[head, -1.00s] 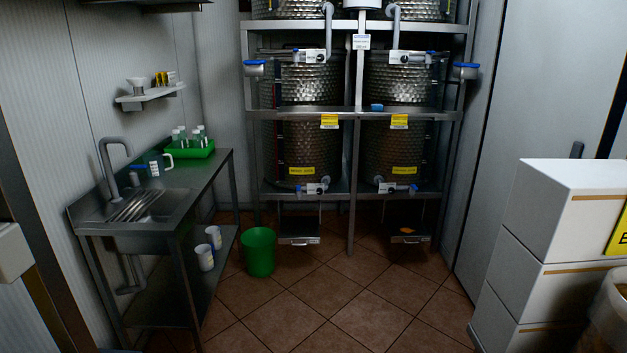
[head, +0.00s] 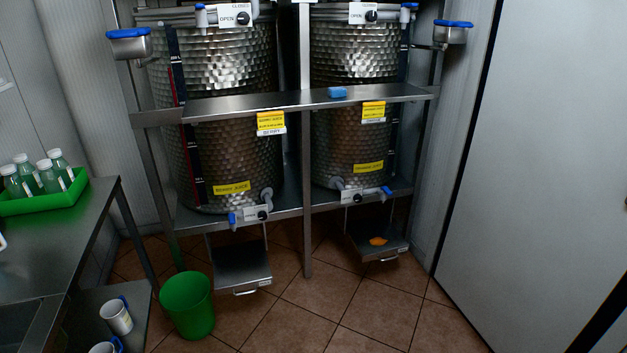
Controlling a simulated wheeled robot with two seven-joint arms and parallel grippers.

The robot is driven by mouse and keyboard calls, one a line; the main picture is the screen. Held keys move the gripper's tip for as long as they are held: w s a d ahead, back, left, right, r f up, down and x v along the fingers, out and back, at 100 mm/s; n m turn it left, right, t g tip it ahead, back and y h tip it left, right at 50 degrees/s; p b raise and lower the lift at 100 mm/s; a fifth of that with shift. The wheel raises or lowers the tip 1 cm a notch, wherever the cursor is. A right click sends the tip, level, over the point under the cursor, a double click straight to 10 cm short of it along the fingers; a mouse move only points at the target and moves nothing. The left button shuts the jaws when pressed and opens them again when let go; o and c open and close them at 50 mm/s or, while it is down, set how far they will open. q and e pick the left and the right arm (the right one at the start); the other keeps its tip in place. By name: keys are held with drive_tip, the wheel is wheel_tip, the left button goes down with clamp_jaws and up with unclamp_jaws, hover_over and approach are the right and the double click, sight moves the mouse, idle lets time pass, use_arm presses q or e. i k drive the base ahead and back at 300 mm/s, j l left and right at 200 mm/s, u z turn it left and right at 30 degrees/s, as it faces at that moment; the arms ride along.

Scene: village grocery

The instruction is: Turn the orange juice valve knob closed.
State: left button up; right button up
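The orange juice tank (head: 345,155) stands on the right of the metal rack and has yellow labels on its front. At its foot is a white valve plate with a dark round knob (head: 357,198) and a blue-tipped part at its right end. The knob's setting is too small to read. A similar valve with a knob (head: 262,215) sits under the berry juice tank (head: 235,150) on the left. Neither of my grippers shows in the head view.
Trays hang under both valves; the right tray (head: 372,243) holds an orange patch. A green bucket (head: 187,305) stands on the floor before the left tank. A metal table (head: 60,245) with a green crate (head: 45,200) is at the left. The tiled floor ahead is clear.

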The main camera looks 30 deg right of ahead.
sight(358, 198)
drive_tip(key=i+z, duration=0.15)
drive_tip(key=z, duration=0.3)
drive_tip(key=i+j+z, duration=0.15)
drive_tip(key=z, duration=0.3)
drive_tip(key=i+j+z, duration=0.15)
drive_tip(key=z, duration=0.3)
drive_tip(key=i, duration=0.1)
